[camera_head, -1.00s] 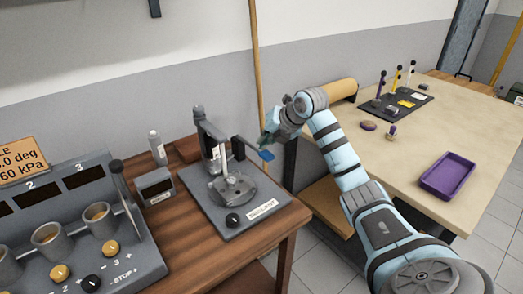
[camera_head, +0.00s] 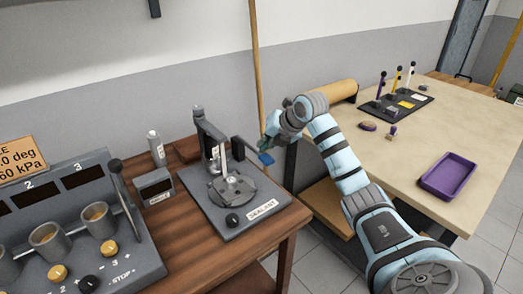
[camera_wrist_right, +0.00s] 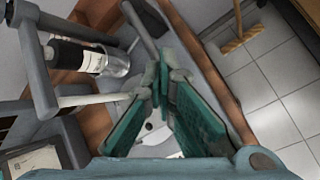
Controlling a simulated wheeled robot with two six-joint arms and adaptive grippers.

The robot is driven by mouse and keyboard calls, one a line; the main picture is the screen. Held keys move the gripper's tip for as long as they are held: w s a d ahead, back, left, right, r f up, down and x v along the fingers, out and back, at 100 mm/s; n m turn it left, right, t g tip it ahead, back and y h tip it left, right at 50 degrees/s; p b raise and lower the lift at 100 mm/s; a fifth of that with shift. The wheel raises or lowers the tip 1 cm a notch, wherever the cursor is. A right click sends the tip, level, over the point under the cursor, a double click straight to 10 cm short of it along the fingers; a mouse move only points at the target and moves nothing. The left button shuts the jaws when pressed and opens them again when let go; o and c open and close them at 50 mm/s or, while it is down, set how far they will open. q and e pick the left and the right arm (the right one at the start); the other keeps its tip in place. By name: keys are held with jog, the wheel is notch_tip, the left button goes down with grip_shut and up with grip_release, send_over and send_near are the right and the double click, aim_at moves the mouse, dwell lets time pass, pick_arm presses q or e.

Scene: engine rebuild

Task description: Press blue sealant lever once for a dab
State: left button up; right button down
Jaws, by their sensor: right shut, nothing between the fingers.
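The sealant dispenser (camera_head: 234,197) stands on the wooden bench, with a grey post, a round dish and a base plate labelled SEALANT. Its lever, with a blue tip (camera_head: 265,158), sticks out to the right from the post. My right gripper (camera_head: 268,145) is shut and empty, just above the blue tip; I cannot tell for sure whether they touch. In the right wrist view the teal fingers (camera_wrist_right: 164,75) are together beside the grey lever bar (camera_wrist_right: 141,25); the blue tip does not show there. My left gripper is not in view.
A white bottle (camera_head: 156,147) and a small grey box (camera_head: 154,187) stand left of the dispenser. A test console (camera_head: 85,235) with cups fills the left. A beige table with a purple tray (camera_head: 447,177) is at right. A broom (camera_wrist_right: 240,35) leans nearby.

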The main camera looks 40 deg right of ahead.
jog(key=shift+f+b, duration=0.3)
jog(key=shift+f, duration=0.25)
jog(key=shift+r, duration=0.1)
dwell(0.8)
jog(key=shift+w+r+p, duration=0.15)
jog(key=shift+r+p, duration=1.6)
jog(key=shift+p, duration=0.3)
jog(key=r+p, duration=0.5)
jog(key=shift+w, duration=0.2)
